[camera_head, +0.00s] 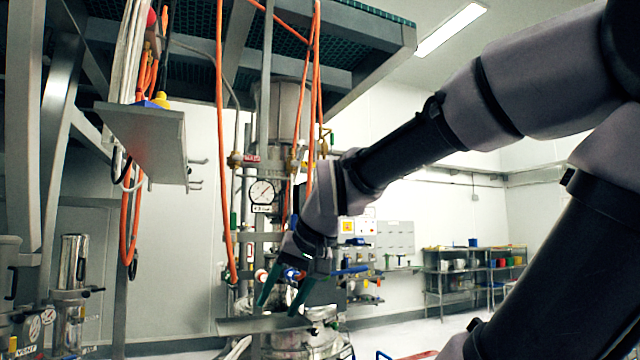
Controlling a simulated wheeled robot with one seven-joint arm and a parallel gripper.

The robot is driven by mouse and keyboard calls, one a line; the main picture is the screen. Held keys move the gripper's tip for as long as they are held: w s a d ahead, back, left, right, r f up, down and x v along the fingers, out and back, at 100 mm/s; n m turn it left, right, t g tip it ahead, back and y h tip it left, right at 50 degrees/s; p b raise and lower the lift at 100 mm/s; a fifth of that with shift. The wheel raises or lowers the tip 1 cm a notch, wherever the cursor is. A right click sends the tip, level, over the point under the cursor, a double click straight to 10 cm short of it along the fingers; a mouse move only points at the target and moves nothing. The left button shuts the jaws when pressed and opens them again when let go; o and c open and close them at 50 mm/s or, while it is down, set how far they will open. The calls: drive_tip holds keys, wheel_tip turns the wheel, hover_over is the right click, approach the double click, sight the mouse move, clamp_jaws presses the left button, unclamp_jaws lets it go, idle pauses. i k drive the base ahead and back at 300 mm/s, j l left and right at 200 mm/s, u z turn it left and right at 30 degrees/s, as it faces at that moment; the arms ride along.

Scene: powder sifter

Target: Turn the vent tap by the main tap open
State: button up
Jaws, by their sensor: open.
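My gripper (277,309) is open and points down, its two dark green fingers spread apart in front of the sifter's lower pipework. Nothing shows between the fingers. A red-ended fitting (262,275) is close by on the left of the fingers, and a blue lever handle (351,270) sticks out to the right of my wrist. I cannot tell which of these small taps is the vent tap or the main tap. My wrist and the gripper hide part of the pipework. Contact with any tap cannot be made out.
A round pressure gauge (262,192) sits on the column above my gripper. Orange hoses (222,130) hang in front of the column. A grey panel (150,140) juts out at upper left. Metal vessels (70,290) stand at lower left. Shelves (470,270) stand far right.

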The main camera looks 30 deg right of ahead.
sight(303, 164)
drive_tip(key=z, duration=0.65)
drive_tip(key=i+j+z, duration=0.15)
drive_tip(key=i+j, duration=0.1)
drive_tip(key=j, duration=0.05)
